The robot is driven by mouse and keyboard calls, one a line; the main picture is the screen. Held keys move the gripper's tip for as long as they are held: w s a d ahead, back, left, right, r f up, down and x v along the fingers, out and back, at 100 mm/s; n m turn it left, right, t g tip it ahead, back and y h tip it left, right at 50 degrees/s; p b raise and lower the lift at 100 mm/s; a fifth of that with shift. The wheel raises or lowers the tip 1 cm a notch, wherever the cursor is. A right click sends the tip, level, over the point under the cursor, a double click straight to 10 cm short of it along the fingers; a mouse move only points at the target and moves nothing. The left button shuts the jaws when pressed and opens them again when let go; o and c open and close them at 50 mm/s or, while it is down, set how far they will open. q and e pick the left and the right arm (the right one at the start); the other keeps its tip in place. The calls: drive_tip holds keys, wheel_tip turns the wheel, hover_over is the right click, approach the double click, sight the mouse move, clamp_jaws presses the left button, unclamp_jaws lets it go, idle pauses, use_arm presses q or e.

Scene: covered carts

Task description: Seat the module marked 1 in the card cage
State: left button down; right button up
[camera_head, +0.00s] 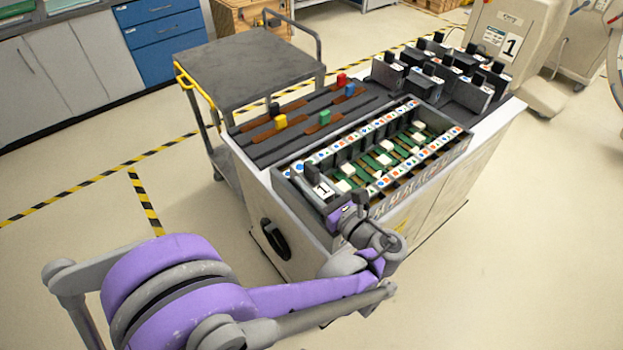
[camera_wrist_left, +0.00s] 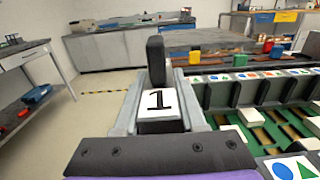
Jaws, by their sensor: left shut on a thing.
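The module marked 1 (camera_head: 322,189) is at the left end of the card cage (camera_head: 455,155), a dark open box with white connector blocks and green strips inside. My left gripper (camera_head: 333,205) is shut on this module. In the left wrist view the module's white label with a black 1 (camera_wrist_left: 160,104) faces the camera, with a dark upright tab behind it. The module's lower part is hidden, so I cannot tell how deep it sits. Strips with coloured shapes run along both long sides of the cage. My right gripper is not in view.
Several grey modules with dark tabs (camera_head: 473,95) stand behind the cage at the right. Coloured blocks (camera_head: 325,117) sit on a dark rack behind it. A grey-topped trolley (camera_head: 245,68) stands at the back left. A 1 sign (camera_head: 512,47) is on a beige machine.

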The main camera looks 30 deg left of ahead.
sight(329, 200)
use_arm(q)
drive_tip(key=shift+c, duration=2)
unclamp_jaws()
drive_tip(key=v, duration=1)
drive_tip(key=shift+s+d+f, duration=0.1)
drive_tip(key=shift+s+d, duration=0.05)
drive_tip(key=shift+d, duration=0.2)
